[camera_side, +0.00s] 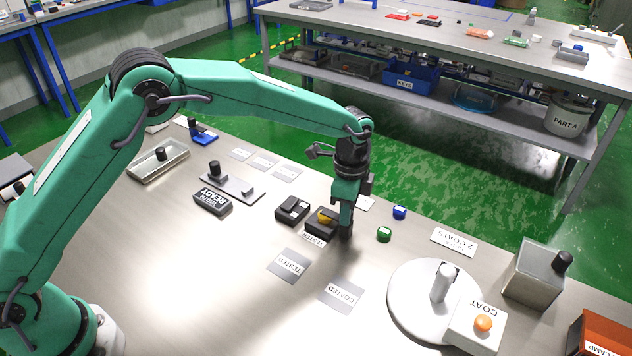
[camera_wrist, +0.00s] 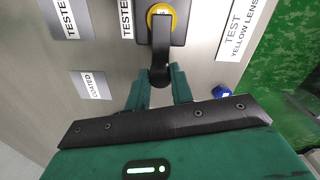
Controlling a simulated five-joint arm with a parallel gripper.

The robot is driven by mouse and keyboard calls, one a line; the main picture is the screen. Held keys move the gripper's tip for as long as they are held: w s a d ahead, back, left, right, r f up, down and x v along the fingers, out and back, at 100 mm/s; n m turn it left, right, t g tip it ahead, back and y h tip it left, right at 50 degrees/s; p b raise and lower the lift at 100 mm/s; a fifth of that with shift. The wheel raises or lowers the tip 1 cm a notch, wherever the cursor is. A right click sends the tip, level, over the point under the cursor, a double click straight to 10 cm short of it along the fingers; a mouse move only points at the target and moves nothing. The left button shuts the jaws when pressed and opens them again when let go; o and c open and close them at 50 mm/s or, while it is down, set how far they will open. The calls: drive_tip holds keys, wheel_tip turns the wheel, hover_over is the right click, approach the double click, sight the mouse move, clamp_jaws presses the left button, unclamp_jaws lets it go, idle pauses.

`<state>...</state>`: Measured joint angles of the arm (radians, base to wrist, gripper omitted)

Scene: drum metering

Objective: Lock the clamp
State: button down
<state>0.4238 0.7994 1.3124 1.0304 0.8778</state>
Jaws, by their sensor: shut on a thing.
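The tester is a dark block (camera_side: 318,226) with a round yellow lens (camera_side: 325,216) on it, near the middle of the table in the side view. In the wrist view its dark housing (camera_wrist: 178,34) stands at top centre, with the yellow lens (camera_wrist: 172,15) ringing its middle. A black clamp lever (camera_wrist: 160,62) extends from over the lens toward my gripper (camera_wrist: 160,92). My green fingers stand on both sides of the lever's end and are shut on it. In the side view my gripper (camera_side: 345,226) points down at the tester's right edge and partly hides the lever.
Another black block (camera_side: 292,209) stands just left of the tester. Grey cards marked TESTED (camera_side: 289,265) and COATED (camera_side: 341,294) lie in front. A green lens (camera_side: 384,233) and a blue lens (camera_side: 399,211) lie to the right. A white round coating stand (camera_side: 408,298) is farther right.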

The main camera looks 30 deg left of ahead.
drive_tip(key=shift+r, duration=0.1)
idle(0.3)
drive_tip(key=c, duration=1.2)
unclamp_jaws()
drive_tip(key=shift+r, duration=3.85)
